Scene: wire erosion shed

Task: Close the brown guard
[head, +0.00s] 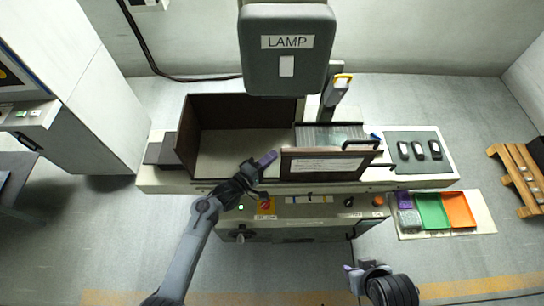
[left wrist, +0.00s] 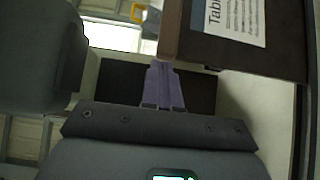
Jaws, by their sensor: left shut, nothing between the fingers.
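A grey lamp (head: 287,70) hangs above the work area. A dark mat (head: 416,164) with several small devices and a stand with green (head: 432,212) and orange (head: 458,210) trays are at right. Floor in front is clear.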

